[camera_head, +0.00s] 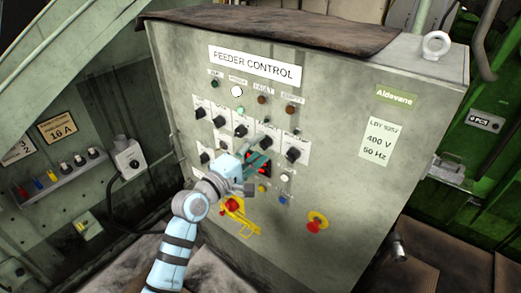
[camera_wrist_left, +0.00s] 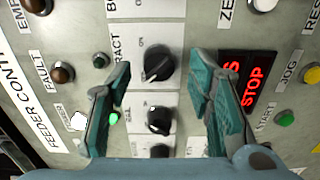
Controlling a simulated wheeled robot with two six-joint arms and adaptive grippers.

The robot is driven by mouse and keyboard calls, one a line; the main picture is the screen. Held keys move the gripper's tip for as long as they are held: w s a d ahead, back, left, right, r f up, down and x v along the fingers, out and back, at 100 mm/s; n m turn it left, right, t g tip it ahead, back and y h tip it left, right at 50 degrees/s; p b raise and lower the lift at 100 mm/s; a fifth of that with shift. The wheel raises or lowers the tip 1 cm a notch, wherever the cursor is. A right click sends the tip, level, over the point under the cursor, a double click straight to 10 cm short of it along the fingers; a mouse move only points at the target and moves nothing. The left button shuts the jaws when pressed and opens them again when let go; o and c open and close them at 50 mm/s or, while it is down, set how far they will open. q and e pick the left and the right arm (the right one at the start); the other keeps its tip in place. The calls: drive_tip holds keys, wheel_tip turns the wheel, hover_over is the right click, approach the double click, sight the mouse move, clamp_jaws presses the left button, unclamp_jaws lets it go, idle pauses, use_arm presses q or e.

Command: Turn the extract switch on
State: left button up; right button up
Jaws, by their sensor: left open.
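The feeder control panel (camera_head: 360,105) fills the middle of the head view. In the left wrist view, a black rotary knob (camera_wrist_left: 160,63) sits beside a partly hidden label ending in "RACT", which fits the extract switch. In the head view this knob (camera_head: 265,142) is partly covered by my gripper. My left gripper (camera_head: 260,151) is open in front of the panel. In the left wrist view its teal fingers (camera_wrist_left: 160,84) stand on either side of the knob, with clear space between. Contact with the panel cannot be told.
More black knobs sit close by, one below it in the wrist view (camera_wrist_left: 159,120). A red STOP display (camera_wrist_left: 255,85) lies beside the right finger. Indicator lamps (camera_head: 237,91) line the top.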

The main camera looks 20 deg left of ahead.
use_arm(q)
drive_tip(key=shift+w+d, duration=0.25)
drive_tip(key=shift+w, duration=0.5)
clamp_jaws()
